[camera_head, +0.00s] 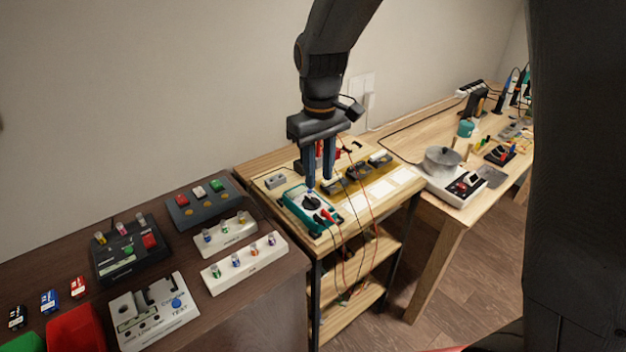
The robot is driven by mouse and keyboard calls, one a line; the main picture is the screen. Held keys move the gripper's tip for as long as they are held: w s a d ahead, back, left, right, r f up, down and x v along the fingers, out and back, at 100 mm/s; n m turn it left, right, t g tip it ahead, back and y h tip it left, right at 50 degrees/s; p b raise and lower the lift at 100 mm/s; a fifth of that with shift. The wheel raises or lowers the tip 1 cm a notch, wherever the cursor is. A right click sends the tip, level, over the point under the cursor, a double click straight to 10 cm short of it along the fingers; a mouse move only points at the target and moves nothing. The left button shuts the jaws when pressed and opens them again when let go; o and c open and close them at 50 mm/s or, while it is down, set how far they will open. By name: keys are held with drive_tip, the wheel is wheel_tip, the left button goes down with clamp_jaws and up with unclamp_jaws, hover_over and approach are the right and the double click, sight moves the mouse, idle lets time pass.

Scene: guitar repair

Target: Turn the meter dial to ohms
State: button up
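The meter (297,221) is a teal-edged multimeter lying on the small wooden shelf table in the middle of the view. Its round black dial (311,203) shows on its face; the dial's setting is too small to read. My gripper (320,183) points down just above the meter. Its two blue fingers are apart, with a gap between them, and nothing shows held there. The left fingertip is close to the dial; I cannot tell whether it touches. A red probe plug (327,215) sits at the meter's lower right.
Red and black leads (372,215) hang over the shelf table's front edge. A small grey box (275,181) lies behind the meter. Dark components (358,172) lie to the right. A dark bench (160,240) with several devices stands left, and a wooden workbench (440,125) stands right.

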sight(312, 200)
drive_tip(key=shift+w+a+r, duration=0.2)
drive_tip(key=shift+w+a, duration=0.2)
drive_tip(key=shift+a, duration=0.35)
wheel_tip(312, 200, down, 7)
drive_tip(key=shift+f+p, duration=0.2)
drive_tip(key=shift+p, duration=0.95)
clamp_jaws()
